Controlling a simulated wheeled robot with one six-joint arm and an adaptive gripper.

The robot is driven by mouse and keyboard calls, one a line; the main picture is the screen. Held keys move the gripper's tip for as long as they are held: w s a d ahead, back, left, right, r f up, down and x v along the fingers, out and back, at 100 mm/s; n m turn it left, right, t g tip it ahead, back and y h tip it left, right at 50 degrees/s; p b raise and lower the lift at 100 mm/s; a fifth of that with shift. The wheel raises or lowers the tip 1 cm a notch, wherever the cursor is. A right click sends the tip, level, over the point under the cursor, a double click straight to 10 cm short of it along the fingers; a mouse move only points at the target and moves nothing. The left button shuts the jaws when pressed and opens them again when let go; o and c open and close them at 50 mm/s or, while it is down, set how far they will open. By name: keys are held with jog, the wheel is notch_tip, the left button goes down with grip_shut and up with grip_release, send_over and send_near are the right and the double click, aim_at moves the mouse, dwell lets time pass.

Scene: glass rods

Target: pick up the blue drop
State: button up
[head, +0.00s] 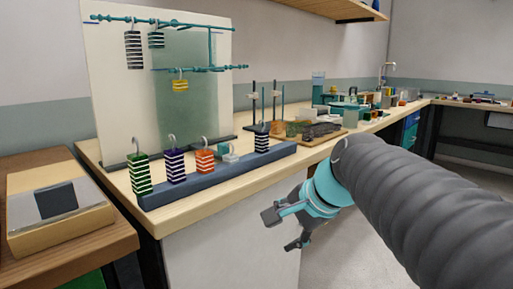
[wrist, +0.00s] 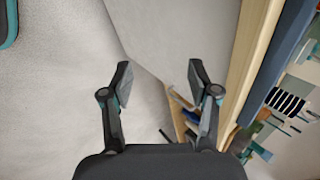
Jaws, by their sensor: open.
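Several striped hooked blocks stand in a row on a blue-grey bar (head: 218,176) at the bench's front edge. The right one, dark navy with white stripes (head: 261,143), looks most like the blue drop; it appears to be the striped block at the right of the wrist view (wrist: 285,100). To its left stand an orange one (head: 205,161), a purple one (head: 175,165) and a green one (head: 140,176). My gripper (head: 284,230) is open and empty, in front of and below the bench edge, apart from every block.
More striped blocks, black (head: 133,50), dark teal (head: 156,40) and yellow (head: 180,86), hang from teal rods before a white board (head: 120,110). A small pale object (head: 229,156) sits behind the bar. A wooden table (head: 40,165) stands left.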

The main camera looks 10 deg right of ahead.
jog(key=w+d+r+m+t+y+b, duration=0.1)
jog(key=w+d+r+m, duration=0.1)
jog(key=w+r+m, duration=0.3)
jog(key=w+d+r+m+t+y+b, duration=0.1)
jog(key=w+d+r+m+y, duration=0.2)
jog(key=w, duration=0.4)
jog(key=m+t, duration=0.2)
jog(key=m, duration=0.6)
send_near(266, 143)
jog(key=x, duration=0.2)
jog(key=b+x, duration=0.1)
jog(key=x, duration=0.3)
jog(key=shift+w+f, duration=0.15)
jog(key=shift+w, duration=0.3)
jog(key=shift+s+a+b+x, duration=0.15)
jog(key=shift+b+x, duration=0.1)
jog(key=shift+x, duration=1)
jog(key=shift+s+a+b+x, duration=0.1)
jog(key=shift+a+b+x, duration=0.15)
jog(key=shift+x, duration=1)
jog(key=shift+d, duration=0.1)
grip_shut()
